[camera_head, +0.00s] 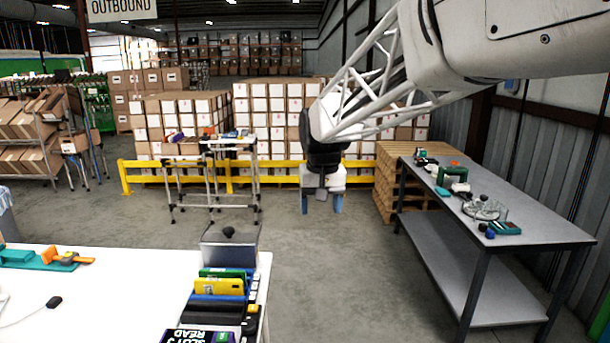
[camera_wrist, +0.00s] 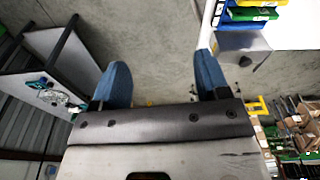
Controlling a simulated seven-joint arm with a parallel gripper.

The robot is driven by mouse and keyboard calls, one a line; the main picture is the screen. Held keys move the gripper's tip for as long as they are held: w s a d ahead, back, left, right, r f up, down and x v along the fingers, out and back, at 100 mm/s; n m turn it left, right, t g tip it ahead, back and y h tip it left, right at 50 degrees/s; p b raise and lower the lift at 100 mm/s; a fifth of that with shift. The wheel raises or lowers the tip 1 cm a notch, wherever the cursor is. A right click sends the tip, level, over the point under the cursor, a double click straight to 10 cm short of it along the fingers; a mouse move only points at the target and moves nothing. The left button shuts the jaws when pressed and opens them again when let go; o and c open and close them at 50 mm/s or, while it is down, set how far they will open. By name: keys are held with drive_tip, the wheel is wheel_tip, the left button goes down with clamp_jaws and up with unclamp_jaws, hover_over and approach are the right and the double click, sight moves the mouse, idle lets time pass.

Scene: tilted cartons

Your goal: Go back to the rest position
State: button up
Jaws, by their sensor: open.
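My gripper (camera_head: 321,203) hangs from my arm in the middle of the head view, over the open floor between the two tables. Its two blue fingers point down, stand apart and have nothing between them. In the wrist view my gripper (camera_wrist: 160,85) shows the same two blue fingers spread wide, with bare concrete floor between and beyond them. It touches nothing that I can see.
A white table (camera_head: 110,290) at front left bears a grey metal box (camera_head: 229,247) and a row of coloured cases (camera_head: 220,285). A grey workbench (camera_head: 520,225) with several small items stands right. Yellow rails (camera_head: 240,178) and stacked cartons (camera_head: 275,110) lie behind. Floor between is clear.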

drive_tip(key=s+d+f, duration=0.2)
drive_tip(key=s+d, duration=0.3)
drive_tip(key=s, duration=0.6)
drive_tip(key=s+d+f+m, duration=0.1)
drive_tip(key=s+d+f, duration=0.2)
drive_tip(key=s, duration=0.8)
drive_tip(key=s+d+f+t, duration=0.1)
drive_tip(key=s+d+f, duration=0.2)
drive_tip(key=s+d, duration=0.4)
drive_tip(key=s, duration=0.5)
drive_tip(key=shift+f+m, duration=0.25)
drive_tip(key=shift+m, duration=0.05)
